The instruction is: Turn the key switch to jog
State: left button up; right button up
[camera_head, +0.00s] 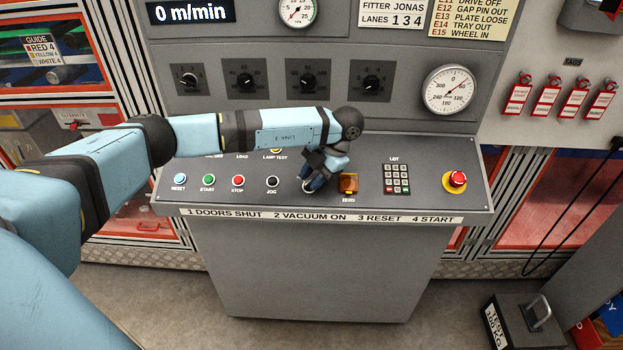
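My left gripper (310,181) points down at the sloping control desk (440,211), between the black JOG button (272,181) and the amber ZERO cover (348,183). A small pale rounded edge shows at its fingertips, but I cannot tell whether it is the key switch. The gripper and wrist hide that spot, so no key or switch position can be read. Whether the fingers are open, shut or touching anything is too small to tell. My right gripper is out of view.
Blue RESET (180,179), green START (208,180) and red STOP (238,181) buttons lie left of JOG. A keypad (397,179) and red emergency button (458,179) are to the right. My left forearm covers part of the desk's back row. Several knobs (246,82) sit above.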

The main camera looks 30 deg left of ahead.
pick_arm(q)
jog(key=v, duration=1.3)
jog(key=shift+w, duration=0.1)
